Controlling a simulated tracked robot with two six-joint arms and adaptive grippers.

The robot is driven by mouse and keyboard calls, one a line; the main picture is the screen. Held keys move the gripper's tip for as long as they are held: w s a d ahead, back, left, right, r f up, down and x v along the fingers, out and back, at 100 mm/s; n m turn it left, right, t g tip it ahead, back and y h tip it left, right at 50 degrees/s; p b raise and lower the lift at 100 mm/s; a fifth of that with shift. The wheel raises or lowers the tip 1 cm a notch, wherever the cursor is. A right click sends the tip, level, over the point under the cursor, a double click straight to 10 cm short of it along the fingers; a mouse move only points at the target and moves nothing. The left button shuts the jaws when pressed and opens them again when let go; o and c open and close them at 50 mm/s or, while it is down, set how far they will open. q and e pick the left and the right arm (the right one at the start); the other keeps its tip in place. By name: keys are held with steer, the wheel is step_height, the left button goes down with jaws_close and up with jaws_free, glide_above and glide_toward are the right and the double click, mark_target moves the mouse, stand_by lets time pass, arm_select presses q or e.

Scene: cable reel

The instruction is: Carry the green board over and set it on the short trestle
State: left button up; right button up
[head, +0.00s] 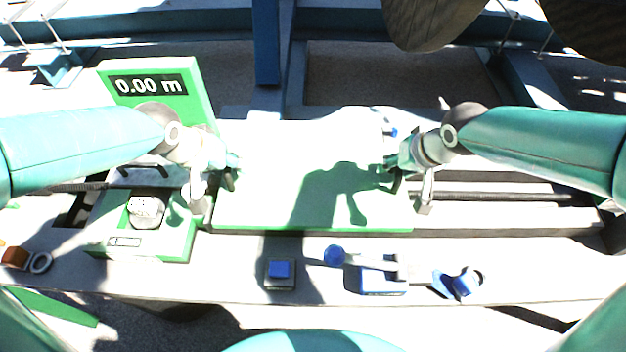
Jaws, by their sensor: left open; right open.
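A wide flat board (265,195) with a green front edge lies in the middle of the head view, its top washed out to near white by the light. My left gripper (230,172) is open at the board's left edge. My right gripper (393,172) is open at its right edge, and an arm shadow falls across the board. I cannot tell whether either gripper touches the board. I cannot make out the short trestle in this view.
A blue button (280,269) and a blue clamp-like device (383,280) sit in front. A dark rod (500,194) runs along the right. Large round reel flanges (430,20) hang at the top right.

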arm_select(q)
jaws_close()
arm_select(e)
jaws_close()
arm_select(q)
steer(key=shift+w, duration=0.1)
